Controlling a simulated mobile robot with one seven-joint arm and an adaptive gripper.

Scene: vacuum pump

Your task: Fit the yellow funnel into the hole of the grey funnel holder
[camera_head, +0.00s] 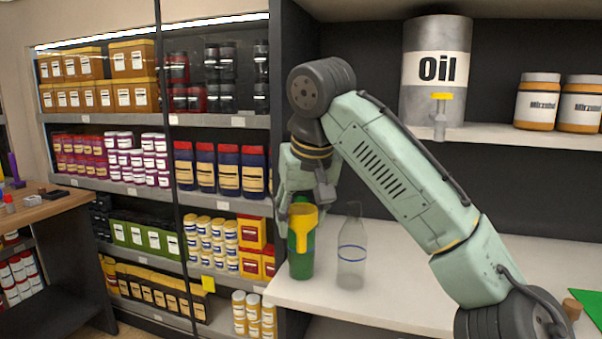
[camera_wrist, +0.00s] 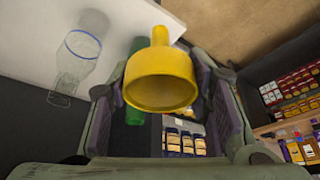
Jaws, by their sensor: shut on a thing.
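The yellow funnel (camera_head: 303,220) is held by my gripper (camera_head: 304,208) over the left end of the white counter, wide mouth up and spout down. In the wrist view the funnel (camera_wrist: 162,82) sits between the fingers with its mouth toward the camera and its spout pointing away. My gripper (camera_wrist: 165,112) is shut on it. In the head view the funnel overlaps a green bottle (camera_head: 301,264); I cannot tell whether they touch. I cannot make out a grey funnel holder in either view.
A clear bottle with a blue ring (camera_head: 351,256) stands just right of the green bottle on the white counter (camera_head: 400,298). A grey oil drum (camera_head: 436,90) with a tap and jars (camera_head: 538,102) stand on the shelf above. Stocked shelves (camera_head: 150,190) fill the left.

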